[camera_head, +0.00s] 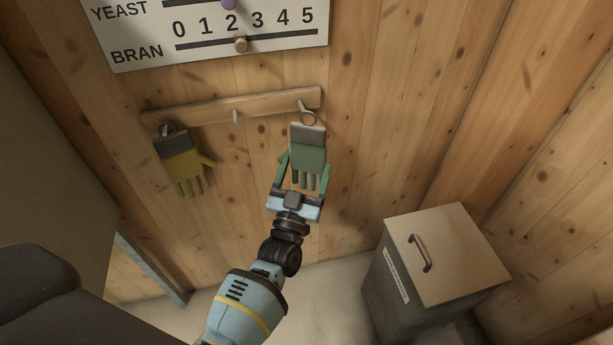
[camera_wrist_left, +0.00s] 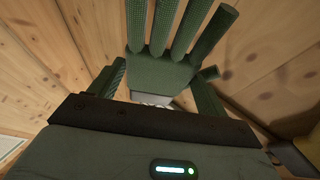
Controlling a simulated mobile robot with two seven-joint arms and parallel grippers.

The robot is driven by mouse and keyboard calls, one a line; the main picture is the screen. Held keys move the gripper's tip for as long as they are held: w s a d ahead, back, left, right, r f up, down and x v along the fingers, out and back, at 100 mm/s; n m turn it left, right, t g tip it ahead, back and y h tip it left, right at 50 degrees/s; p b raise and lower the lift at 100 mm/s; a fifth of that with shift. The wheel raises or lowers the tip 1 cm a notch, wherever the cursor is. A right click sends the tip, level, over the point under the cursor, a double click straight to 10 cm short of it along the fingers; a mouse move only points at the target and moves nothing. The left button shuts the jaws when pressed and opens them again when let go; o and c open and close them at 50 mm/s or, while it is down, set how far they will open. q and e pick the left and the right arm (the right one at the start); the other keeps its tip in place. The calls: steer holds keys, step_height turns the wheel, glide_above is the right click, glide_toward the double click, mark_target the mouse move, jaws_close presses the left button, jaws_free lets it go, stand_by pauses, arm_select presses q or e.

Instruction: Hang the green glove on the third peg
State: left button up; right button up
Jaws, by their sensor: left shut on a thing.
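The green glove (camera_head: 308,158) has a grey cuff and a metal ring (camera_head: 308,118) at its top, with its fingers pointing down. My left gripper (camera_head: 304,166) is shut on the glove, one finger along each side. The ring is right at the third peg (camera_head: 302,105), at the right end of the wooden rail (camera_head: 270,103). I cannot tell whether the ring is around the peg or in front of it. In the left wrist view the glove (camera_wrist_left: 160,75) fills the space between the gripper fingers. My right gripper is not in view.
A yellow glove (camera_head: 182,166) hangs at the rail's left peg. The middle peg (camera_head: 236,116) is bare. A board with sliders (camera_head: 215,32) is above the rail. A lidded grey bin (camera_head: 448,255) stands on the floor at right. The wall right of the rail is clear.

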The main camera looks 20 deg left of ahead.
mark_target(297, 168)
arm_select(q)
steer(key=shift+w+a+f+b, duration=0.1)
steer(key=shift+w+a+b, duration=0.35)
steer(key=shift+w, duration=0.2)
steer(key=shift+w+a+f+b, duration=0.1)
steer(key=shift+w+a+b, duration=0.3)
steer(key=shift+w, duration=0.25)
steer(key=shift+w+a+b, duration=0.4)
steer(key=shift+w+a, duration=0.1)
steer(key=shift+w, duration=0.2)
steer(key=shift+w+a+f+b, duration=0.25)
steer(key=shift+w+f+b, duration=0.1)
steer(key=shift+b, duration=0.2)
steer(key=shift+w+a+f, duration=0.1)
steer(key=shift+a+f, duration=0.05)
steer(key=o, duration=1.1)
steer(key=v, duration=0.7)
steer(key=shift+s, duration=0.4)
